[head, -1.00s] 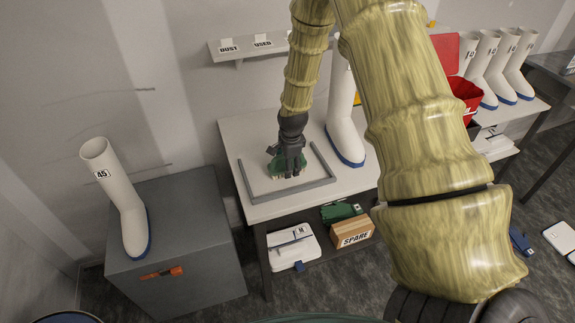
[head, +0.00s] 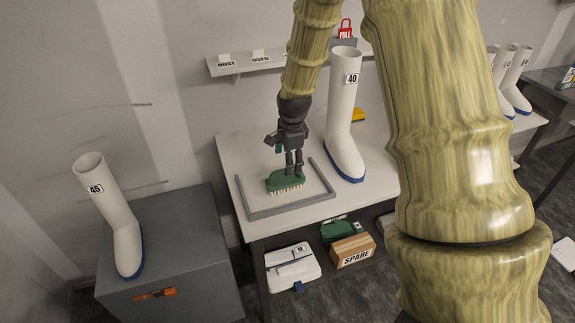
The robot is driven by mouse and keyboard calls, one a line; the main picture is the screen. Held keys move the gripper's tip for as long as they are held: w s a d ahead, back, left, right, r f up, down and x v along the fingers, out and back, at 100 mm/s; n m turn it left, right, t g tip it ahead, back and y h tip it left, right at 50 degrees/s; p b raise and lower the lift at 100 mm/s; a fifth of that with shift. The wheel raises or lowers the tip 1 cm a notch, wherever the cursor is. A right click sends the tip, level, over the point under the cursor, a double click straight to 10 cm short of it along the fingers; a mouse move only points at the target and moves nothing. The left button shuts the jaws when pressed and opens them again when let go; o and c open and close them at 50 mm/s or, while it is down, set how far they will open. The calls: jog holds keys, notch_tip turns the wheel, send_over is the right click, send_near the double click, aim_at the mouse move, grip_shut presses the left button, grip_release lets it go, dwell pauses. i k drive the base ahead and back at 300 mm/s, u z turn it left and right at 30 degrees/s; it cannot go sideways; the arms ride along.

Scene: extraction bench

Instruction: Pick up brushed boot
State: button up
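A tall white boot with a blue sole, labelled 40 (head: 342,110), stands upright on the white bench just right of my gripper. Another white boot, labelled 45 (head: 108,210), stands on a grey cabinet at the left. No label reads "brushed". A green brush (head: 285,181) lies bristles down inside a grey frame (head: 292,208) on the bench. My gripper (head: 293,168) points down at the brush, its two fingers slightly apart and nothing visible between them. Its fingertips are at or just above the brush's top; contact is unclear. It is not on either boot.
A wall shelf (head: 245,66) with small signs runs behind the bench. Below the bench are a white case (head: 291,266), a green item (head: 341,229) and a SPARE box (head: 353,250). More boots (head: 518,75) stand at the far right. My arm hides the right middle.

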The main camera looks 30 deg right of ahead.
aim_at(339, 145)
jog(key=z, duration=1.45)
